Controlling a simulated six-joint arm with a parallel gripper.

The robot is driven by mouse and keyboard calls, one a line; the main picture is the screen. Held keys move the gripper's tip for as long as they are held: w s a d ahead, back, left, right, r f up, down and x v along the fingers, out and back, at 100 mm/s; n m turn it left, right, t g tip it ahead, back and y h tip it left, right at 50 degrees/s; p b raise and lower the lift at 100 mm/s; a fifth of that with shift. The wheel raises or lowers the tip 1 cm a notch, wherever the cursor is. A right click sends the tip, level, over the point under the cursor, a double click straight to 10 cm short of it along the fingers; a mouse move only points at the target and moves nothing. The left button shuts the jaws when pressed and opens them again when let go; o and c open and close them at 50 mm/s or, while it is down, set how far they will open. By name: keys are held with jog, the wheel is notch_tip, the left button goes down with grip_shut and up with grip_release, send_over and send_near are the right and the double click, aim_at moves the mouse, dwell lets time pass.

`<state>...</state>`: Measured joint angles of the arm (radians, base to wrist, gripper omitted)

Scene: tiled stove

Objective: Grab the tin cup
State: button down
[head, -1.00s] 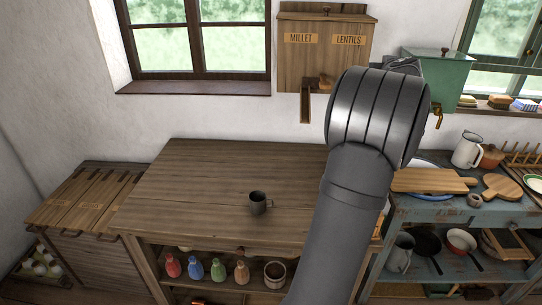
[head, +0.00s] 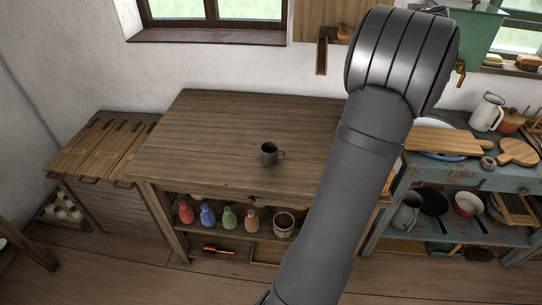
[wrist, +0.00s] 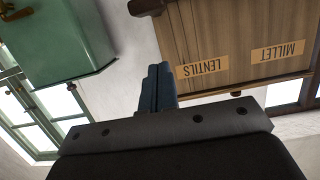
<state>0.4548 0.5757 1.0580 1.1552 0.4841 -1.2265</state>
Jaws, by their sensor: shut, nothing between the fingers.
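The tin cup (head: 269,154) is small and dark grey, with its handle to the right. It stands upright on the wooden table (head: 215,125), near the middle of the top, in the head view. My gripper (wrist: 157,68) shows in the wrist view with its dark blue fingers together and nothing between them. It points toward the wall with the dispenser, well away from the cup. In the head view my arm rises to the right of the cup and the gripper itself does not show.
A wooden dispenser (wrist: 225,45) labelled Lentils and Millet and a green tank (wrist: 60,40) hang close by. The blue side table (head: 445,178) on the right holds boards and a white jug (head: 487,112). Several coloured bottles (head: 207,214) stand on the shelf below. The tabletop around the cup is clear.

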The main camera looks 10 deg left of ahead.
jog(key=c, duration=2.2)
grip_release()
jog(key=shift+c, duration=2.3)
grip_release()
jog(key=shift+a, duration=0.1)
